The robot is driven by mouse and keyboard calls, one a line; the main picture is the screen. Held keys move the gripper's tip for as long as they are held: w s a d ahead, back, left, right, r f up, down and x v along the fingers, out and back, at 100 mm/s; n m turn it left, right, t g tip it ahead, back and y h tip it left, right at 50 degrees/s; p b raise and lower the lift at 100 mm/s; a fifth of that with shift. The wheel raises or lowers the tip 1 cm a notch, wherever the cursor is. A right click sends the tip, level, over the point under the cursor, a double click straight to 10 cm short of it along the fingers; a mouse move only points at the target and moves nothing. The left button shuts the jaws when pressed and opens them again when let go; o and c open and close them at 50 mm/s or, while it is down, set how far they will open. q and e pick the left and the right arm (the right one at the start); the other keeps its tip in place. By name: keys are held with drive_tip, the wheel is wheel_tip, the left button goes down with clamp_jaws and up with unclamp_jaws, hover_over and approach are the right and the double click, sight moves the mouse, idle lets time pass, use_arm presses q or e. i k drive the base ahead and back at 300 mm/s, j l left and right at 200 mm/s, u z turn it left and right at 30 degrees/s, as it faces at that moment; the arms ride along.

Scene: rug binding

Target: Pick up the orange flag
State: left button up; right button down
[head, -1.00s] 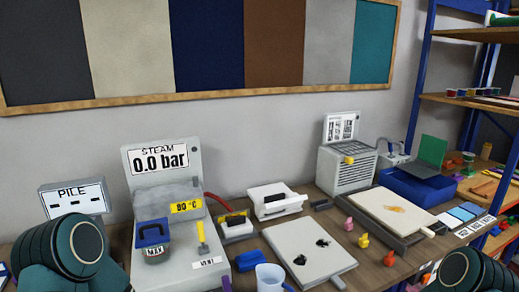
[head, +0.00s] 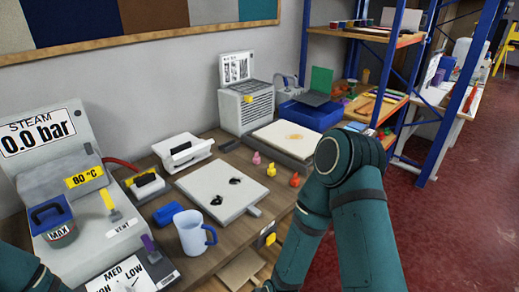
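I cannot make out an orange flag in the head view. A small orange-red figure (head: 295,180) stands on the bench's right side, beside a yellow one (head: 271,170) and a pink one (head: 256,158); they look like small ducks rather than flags. My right arm shows at the right, bent, with its lower end leaving the picture at the bottom. Only a piece of my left arm shows at the bottom left. Neither gripper is in view.
A blue-framed shelf (head: 436,90) stands at the right. Red floor (head: 460,220) is clear beyond it.

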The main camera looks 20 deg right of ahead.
sight(294, 181)
drive_tip(key=z, duration=1)
